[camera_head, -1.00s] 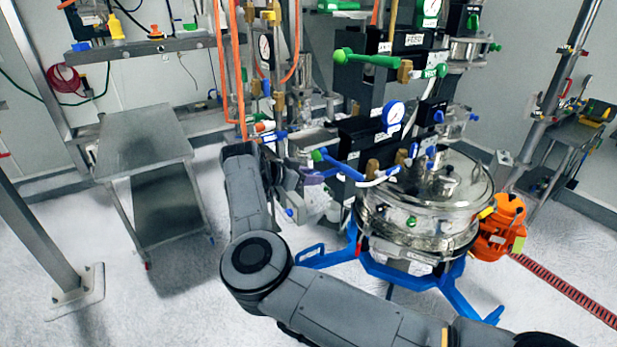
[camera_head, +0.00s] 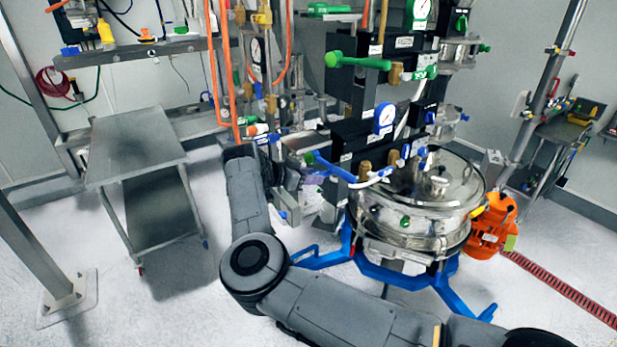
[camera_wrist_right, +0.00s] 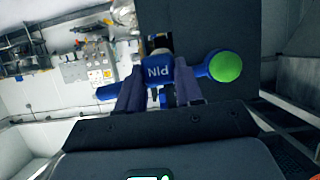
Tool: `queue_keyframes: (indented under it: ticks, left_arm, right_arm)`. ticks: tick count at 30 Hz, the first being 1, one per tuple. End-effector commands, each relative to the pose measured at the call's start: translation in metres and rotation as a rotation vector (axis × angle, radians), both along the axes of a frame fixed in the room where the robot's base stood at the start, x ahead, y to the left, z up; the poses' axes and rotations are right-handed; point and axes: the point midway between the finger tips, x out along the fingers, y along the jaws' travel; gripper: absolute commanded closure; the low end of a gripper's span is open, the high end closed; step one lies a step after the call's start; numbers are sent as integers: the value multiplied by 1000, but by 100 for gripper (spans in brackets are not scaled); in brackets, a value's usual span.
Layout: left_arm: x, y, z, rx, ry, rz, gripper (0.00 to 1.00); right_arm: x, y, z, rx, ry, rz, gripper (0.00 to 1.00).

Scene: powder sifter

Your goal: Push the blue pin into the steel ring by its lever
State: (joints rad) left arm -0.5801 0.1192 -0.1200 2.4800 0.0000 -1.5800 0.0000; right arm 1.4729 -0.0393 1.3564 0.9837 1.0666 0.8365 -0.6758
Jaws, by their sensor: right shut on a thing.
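In the right wrist view, a blue block (camera_wrist_right: 158,72) marked PIN, its lettering upside down, sits between my right gripper's two fingers (camera_wrist_right: 160,82). The gripper is shut on the blue pin. A blue lever with a round green end (camera_wrist_right: 225,66) reaches out to the right of it, and a blue arm shows to the left. In the head view, a blue lever (camera_head: 335,170) with a green tip stands left of the round steel vessel. My right forearm (camera_head: 248,205) reaches up beside it, mostly hiding the hand. I cannot make out the steel ring. My left gripper is not in view.
The lidded steel sifter (camera_head: 415,215) stands on a blue frame (camera_head: 405,277), with an orange motor (camera_head: 490,230) on its right. A bare steel table (camera_head: 135,150) stands at left. Hoses, gauges and dark panels crowd behind the lever. Floor in front of the table is clear.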

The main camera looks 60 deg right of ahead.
Motion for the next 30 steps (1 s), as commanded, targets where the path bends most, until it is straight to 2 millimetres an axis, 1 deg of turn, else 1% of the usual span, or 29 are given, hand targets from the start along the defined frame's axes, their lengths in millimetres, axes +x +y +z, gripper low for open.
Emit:
queue_keyframes:
  ticks: [23,24,26,27,30]
  left_arm:
    - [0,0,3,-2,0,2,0]
    - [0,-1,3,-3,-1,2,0]
    - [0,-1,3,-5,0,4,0]
    - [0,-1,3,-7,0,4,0]
    - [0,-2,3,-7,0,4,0]
  right_arm:
    - [-9,-17,1,-1,0,0,100]
    - [-9,-17,1,-1,0,0,63]
    - [-9,-17,1,-1,0,0,54]
    - [-9,-17,1,-1,0,0,48]
    - [-9,-17,1,-1,0,0,35]
